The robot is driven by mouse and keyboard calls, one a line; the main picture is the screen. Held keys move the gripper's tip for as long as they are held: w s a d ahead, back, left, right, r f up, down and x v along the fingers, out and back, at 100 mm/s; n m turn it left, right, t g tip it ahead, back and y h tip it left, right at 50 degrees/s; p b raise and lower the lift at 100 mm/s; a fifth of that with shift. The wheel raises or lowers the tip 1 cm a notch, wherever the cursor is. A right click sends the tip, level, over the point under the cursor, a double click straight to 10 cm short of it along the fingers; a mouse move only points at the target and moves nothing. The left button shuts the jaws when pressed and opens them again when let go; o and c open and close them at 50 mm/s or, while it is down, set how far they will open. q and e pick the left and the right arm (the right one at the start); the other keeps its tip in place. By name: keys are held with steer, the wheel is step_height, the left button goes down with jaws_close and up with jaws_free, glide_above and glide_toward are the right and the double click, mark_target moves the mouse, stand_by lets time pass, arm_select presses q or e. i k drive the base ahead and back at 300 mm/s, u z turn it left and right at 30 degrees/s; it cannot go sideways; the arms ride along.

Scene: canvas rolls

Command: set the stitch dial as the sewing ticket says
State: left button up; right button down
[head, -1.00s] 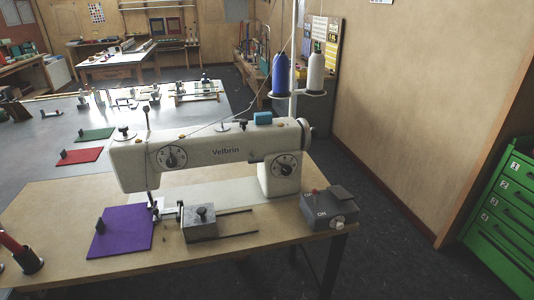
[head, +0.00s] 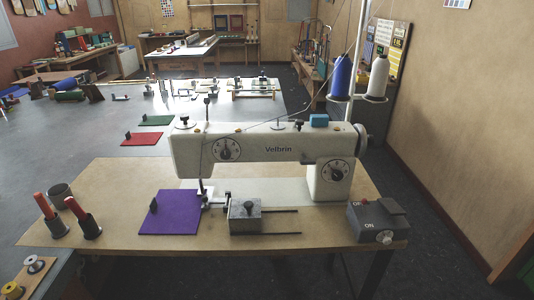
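A white sewing machine (head: 270,145) marked "Velbrin" stands on a tan wooden table (head: 120,185). One round black-and-white dial (head: 227,149) is on the left of its front. A second such dial (head: 335,171) is on the right pillar. The marks on both dials are too small to read. No sewing ticket can be made out for sure. Neither of my grippers shows in the head view.
A purple cloth (head: 170,213) lies left of a grey metal block (head: 245,214) with rails. A grey switch box (head: 378,220) sits at the table's right corner. Blue (head: 340,78) and white (head: 377,78) thread cones stand behind. Red-handled tools (head: 82,216) stand at left.

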mark_target(337, 175)
steer(key=z, duration=2.2)
steer(key=i, duration=2.45)
steer(key=u, duration=1.05)
